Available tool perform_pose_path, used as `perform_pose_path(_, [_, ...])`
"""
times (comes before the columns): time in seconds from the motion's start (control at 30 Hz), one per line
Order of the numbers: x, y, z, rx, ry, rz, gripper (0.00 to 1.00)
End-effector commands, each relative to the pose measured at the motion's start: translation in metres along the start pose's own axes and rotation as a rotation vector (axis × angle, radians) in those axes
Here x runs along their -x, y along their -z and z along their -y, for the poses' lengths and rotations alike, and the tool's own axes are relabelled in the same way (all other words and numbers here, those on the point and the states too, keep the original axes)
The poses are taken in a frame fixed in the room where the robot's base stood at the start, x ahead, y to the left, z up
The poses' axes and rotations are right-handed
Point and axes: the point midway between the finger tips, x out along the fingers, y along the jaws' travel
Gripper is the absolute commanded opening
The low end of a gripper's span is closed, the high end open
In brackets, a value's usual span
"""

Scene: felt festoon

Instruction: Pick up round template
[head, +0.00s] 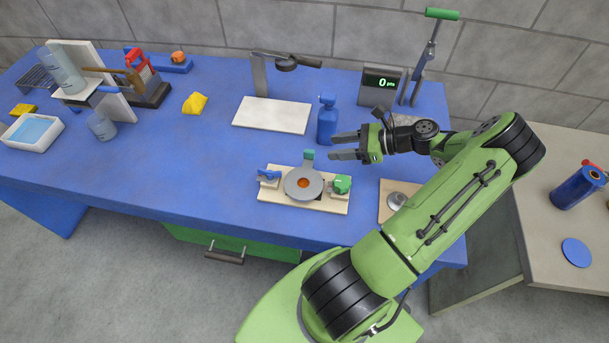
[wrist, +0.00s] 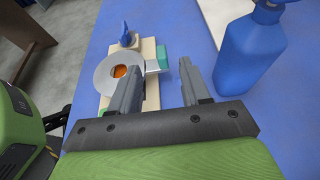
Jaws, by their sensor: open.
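A grey round plate (head: 290,187) with an orange centre lies on a light wooden board (head: 268,197) on the blue bench; it looks like the round template. A blue clamp and a green clamp stand at its left and right, and a green-teal block is at its back edge. In the wrist view the round plate (wrist: 104,76) shows left of the fingers, partly hidden by the left one. My gripper (head: 332,146) is open and empty, above the bench behind the board. Its two fingers also show in the wrist view (wrist: 158,70), apart from the plate.
A blue bottle (head: 326,124) stands close to my fingers and shows at right in the wrist view (wrist: 250,55). A white panel (head: 272,115) lies behind. A grey knobbed piece (head: 396,200) sits right of the board. The bench (head: 200,165) is clear left of the board.

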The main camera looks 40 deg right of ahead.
Motion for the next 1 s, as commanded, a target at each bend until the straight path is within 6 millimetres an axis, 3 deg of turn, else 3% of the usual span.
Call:
perform_pose_path(0.1, [-0.033,0.002,-0.001,0.001,-0.007,0.001,0.47])
perform_pose_path(0.2, [-0.053,0.002,-0.001,0.002,-0.006,0.0,0.47])
perform_pose_path(0.37, [-0.071,0.002,-0.001,0.003,-0.005,-0.001,0.47])
perform_pose_path(0.6, [-0.112,0.006,-0.002,0.003,-0.004,-0.002,0.47])
perform_pose_path(0.87, [-0.115,0.005,-0.002,0.003,-0.002,-0.003,0.45])
perform_pose_path(1.0, [-0.115,0.005,-0.002,0.003,-0.002,-0.003,0.24])
